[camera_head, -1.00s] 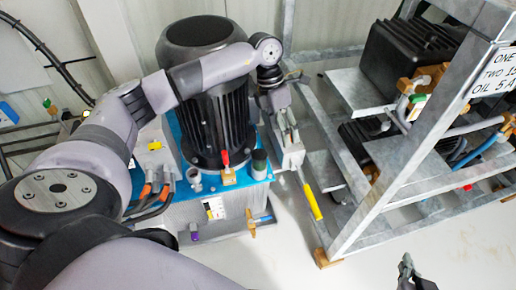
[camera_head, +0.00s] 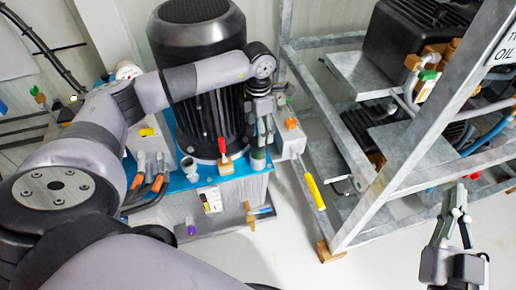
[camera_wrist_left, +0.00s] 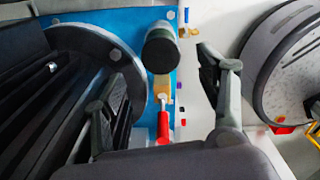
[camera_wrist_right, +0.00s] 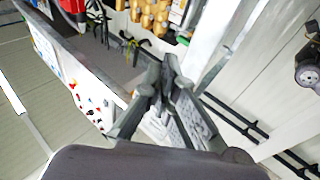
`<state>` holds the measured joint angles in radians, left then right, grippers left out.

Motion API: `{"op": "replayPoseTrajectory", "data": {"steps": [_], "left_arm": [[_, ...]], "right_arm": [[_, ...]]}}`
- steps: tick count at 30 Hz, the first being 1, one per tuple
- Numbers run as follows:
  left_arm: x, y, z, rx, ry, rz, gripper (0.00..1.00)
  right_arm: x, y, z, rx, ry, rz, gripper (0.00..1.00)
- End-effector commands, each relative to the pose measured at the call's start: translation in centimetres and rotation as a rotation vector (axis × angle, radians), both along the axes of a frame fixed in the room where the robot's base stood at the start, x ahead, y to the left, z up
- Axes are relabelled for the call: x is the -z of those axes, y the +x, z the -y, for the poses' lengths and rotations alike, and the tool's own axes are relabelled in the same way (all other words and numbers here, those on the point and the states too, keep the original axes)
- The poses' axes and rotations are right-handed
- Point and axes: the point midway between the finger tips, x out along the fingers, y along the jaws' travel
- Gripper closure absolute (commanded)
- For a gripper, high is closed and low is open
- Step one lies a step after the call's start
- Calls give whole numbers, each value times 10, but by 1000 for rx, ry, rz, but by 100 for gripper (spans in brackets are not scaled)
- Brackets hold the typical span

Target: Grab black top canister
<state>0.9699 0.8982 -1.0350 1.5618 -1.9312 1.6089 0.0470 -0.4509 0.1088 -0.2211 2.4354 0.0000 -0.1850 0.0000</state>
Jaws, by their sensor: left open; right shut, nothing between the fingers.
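The black-topped canister (camera_head: 258,159) is a small upright cylinder with a dark cap and greenish body, on the blue pump deck (camera_head: 203,180) beside the large dark motor. In the left wrist view the canister (camera_wrist_left: 162,50) shows its round black top between and beyond the fingertips. My left gripper (camera_head: 262,140) points down just above the canister; in its wrist view the open fingers (camera_wrist_left: 160,68) stand on either side, with no contact visible. My right gripper (camera_head: 458,190) is shut and empty at the right; its closed fingertips show in its own wrist view (camera_wrist_right: 164,72).
The motor (camera_head: 200,50) stands close left of the left gripper. A red-handled valve (camera_head: 223,150) is next to the canister. A grey metal frame (camera_head: 400,160) fills the right side. Floor is clear in front.

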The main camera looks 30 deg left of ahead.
Motion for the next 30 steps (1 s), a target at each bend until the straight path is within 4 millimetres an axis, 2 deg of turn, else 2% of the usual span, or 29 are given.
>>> {"op": "replayPoseTrajectory", "data": {"steps": [3, 11, 21, 25, 30], "left_arm": [[11, 0, 0, -1, 0, 0, 34], [21, 0, 0, -1, 0, -1, 34], [55, -1, 0, 0, 0, -2, 34], [63, -1, 0, 0, 0, 0, 34], [67, -1, 0, 0, 0, 0, 34]], "right_arm": [[-12, -3, -1, -4, 19, 70, 100], [-27, -8, -2, -10, 44, 158, 100], [-76, -39, -1, -27, 133, 476, 100], [-88, -51, 1, -31, 159, 560, 100], [-94, -57, 1, -34, 170, 600, 100]]}}
